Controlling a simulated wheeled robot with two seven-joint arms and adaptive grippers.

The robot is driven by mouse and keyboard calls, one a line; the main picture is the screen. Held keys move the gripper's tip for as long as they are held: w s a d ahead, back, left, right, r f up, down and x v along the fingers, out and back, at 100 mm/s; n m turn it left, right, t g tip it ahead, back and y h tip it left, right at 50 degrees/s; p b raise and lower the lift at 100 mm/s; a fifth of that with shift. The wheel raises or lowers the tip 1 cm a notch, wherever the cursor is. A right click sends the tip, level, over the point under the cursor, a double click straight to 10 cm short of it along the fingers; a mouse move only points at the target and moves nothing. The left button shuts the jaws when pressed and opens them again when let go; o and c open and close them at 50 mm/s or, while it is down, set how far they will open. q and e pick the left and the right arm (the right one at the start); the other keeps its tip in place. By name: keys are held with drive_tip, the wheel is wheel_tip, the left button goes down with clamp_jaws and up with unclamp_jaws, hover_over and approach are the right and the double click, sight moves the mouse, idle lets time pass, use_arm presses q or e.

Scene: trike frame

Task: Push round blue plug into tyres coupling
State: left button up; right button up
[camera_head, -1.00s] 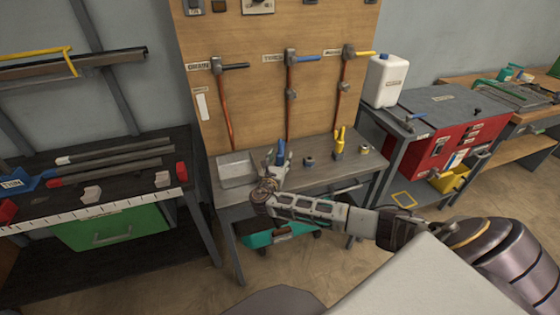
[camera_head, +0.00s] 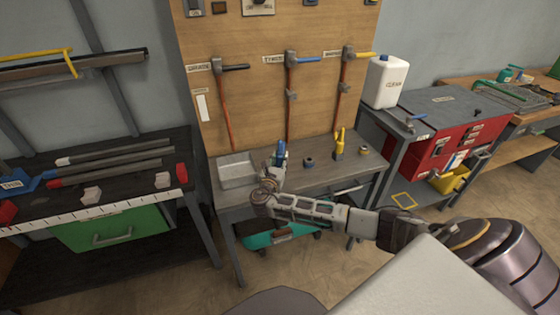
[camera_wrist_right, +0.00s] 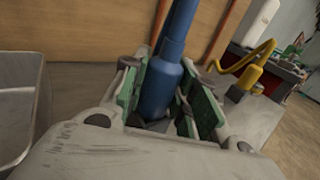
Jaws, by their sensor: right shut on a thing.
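The blue plug (camera_head: 281,153) stands upright on the workbench below the board. In the right wrist view it is a tall blue cylinder (camera_wrist_right: 161,88) with a narrower upper part. My right gripper (camera_head: 275,168) is shut on it, with the green-lined fingers on both sides; its lower end is partly hidden by the gripper. A small dark, blue-ringed coupling (camera_head: 308,162) sits on the bench to the right. The TYRES label (camera_head: 273,59) is on the board, beside a blue-handled valve (camera_head: 303,60). My left gripper is not in view.
A yellow plug (camera_head: 339,147) and a yellow-ringed coupling (camera_head: 363,150) stand further right on the bench. A grey metal tray (camera_head: 237,184) lies left of my gripper. A white canister (camera_head: 386,82) stands on the right-hand cabinet.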

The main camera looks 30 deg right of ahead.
drive_tip(key=shift+r, duration=0.6)
wheel_tip(320, 180, up, 8)
drive_tip(key=shift+f+p, duration=0.15)
drive_tip(key=shift+p, duration=0.25)
drive_tip(key=shift+r, duration=0.45)
drive_tip(key=shift+r, duration=0.2)
drive_tip(key=shift+r+p, duration=0.6)
drive_tip(key=shift+p, duration=0.2)
drive_tip(key=shift+r+p, duration=1.2)
drive_tip(key=shift+p, duration=0.1)
drive_tip(key=shift+r+p, duration=0.75)
drive_tip(key=shift+p, duration=0.05)
